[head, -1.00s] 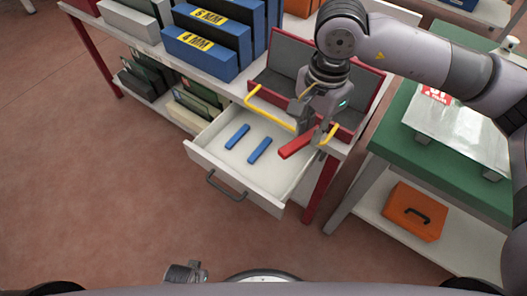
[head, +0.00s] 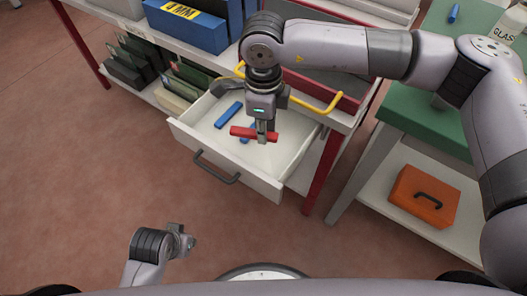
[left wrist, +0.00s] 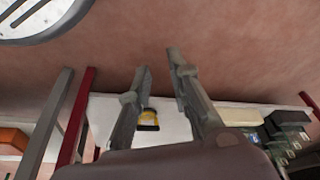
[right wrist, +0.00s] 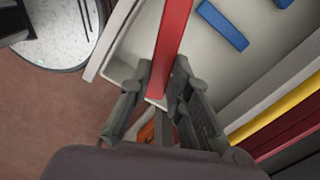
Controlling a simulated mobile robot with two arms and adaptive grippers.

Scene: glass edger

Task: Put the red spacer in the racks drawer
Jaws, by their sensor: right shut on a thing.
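The red spacer (head: 254,133) is a short red bar, held level in my right gripper (head: 262,136) above the open drawer (head: 285,160). In the right wrist view the red spacer (right wrist: 172,45) runs up from between the shut fingers (right wrist: 160,95). The drawer is white with a dark handle and holds two blue spacers (head: 229,115); one is partly hidden behind the red spacer and gripper. My left gripper (head: 186,240) is low in the head view, away from the drawer. In the left wrist view its fingers (left wrist: 158,75) are apart with nothing between them.
The shelf unit carries blue boxes (head: 195,25) and a rack with yellow handles (head: 315,102) just behind the drawer. A green-topped table (head: 425,125) with an orange case (head: 424,195) below stands at the right. The floor before the drawer is clear.

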